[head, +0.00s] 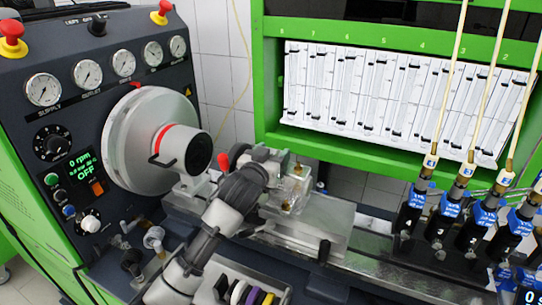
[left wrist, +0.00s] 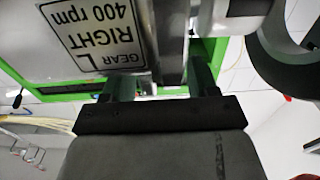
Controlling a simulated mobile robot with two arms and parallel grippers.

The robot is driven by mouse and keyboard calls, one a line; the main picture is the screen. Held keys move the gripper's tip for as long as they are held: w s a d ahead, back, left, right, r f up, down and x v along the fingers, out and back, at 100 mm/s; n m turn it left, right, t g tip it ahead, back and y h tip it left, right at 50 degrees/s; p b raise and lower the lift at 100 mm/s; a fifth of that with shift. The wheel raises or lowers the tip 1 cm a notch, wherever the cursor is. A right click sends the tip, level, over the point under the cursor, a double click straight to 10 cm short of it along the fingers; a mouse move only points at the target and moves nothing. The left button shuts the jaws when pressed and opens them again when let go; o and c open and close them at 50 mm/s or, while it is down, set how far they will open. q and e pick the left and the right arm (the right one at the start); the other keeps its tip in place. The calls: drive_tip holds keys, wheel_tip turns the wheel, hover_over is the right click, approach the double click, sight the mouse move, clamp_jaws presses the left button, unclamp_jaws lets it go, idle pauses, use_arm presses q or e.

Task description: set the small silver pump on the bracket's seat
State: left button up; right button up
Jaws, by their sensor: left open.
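The small silver pump (head: 291,188) is at the middle of the head view, on the bench beside the drive's shaft end. It seems to rest on the bracket, but the contact is hidden. In the left wrist view a silver body, likely the pump (left wrist: 172,45), fills the top, with a white label reading "GEAR RIGHT 400 rpm". My left gripper (head: 262,168) is right at the pump's left side, and its arm hides part of it. Its two fingers (left wrist: 158,82) are apart, close to the silver body. The bracket (head: 318,222) is partly hidden. My right gripper is not in view.
The big grey drive wheel (head: 150,140) and gauge panel (head: 100,75) stand at the left. Several black injectors (head: 437,215) with pale hoses stand at the right. A tray of coloured rings (head: 285,295) is at the bottom. The bed rail (head: 375,262) right of the bracket is clear.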

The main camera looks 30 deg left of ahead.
use_arm(q)
drive_tip(key=shift+s, duration=0.15)
drive_tip(key=s+b, duration=0.2)
drive_tip(key=s, duration=0.9)
drive_tip(key=shift+s+d+b, duration=0.35)
drive_tip(key=shift+b, duration=0.05)
